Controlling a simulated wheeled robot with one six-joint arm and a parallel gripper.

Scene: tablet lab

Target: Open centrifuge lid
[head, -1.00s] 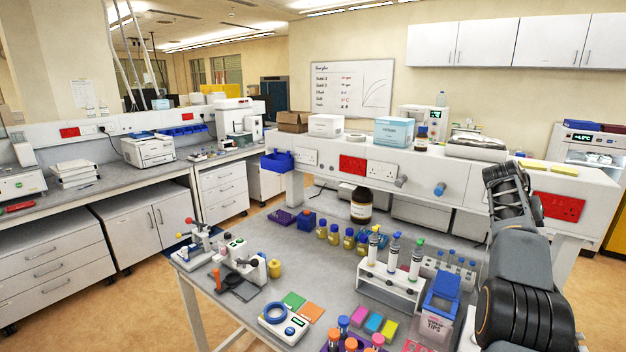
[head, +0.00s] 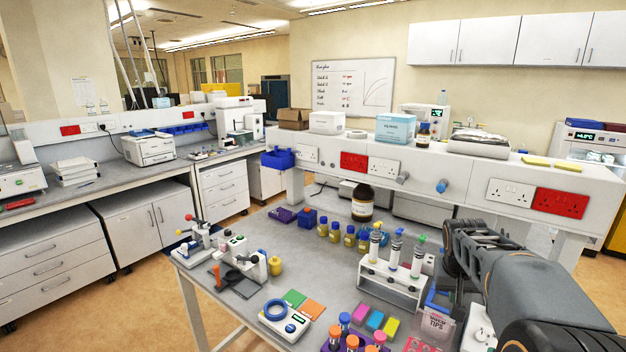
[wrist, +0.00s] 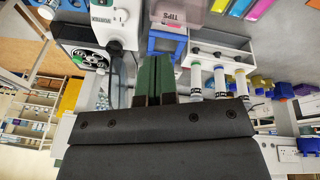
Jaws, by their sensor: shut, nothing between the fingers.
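My gripper (head: 453,248) is raised over the right part of the bench in the head view, pointing left. In the wrist view its green fingers (wrist: 155,80) are together with nothing between them. No centrifuge lid can be made out with certainty. A white device (wrist: 115,25) with a dark round knob and a black-framed unit with a green round part (wrist: 84,56) show at the upper left of the wrist view, apart from the fingers. In the head view, a white device (head: 478,335) is partly hidden under my arm at the lower right.
A blue-lidded tips box (head: 436,322) and a white rack with pipettes (head: 390,282) stand below and left of the gripper. A brown bottle (head: 362,203) stands behind them. A raised shelf (head: 455,190) runs along the back.

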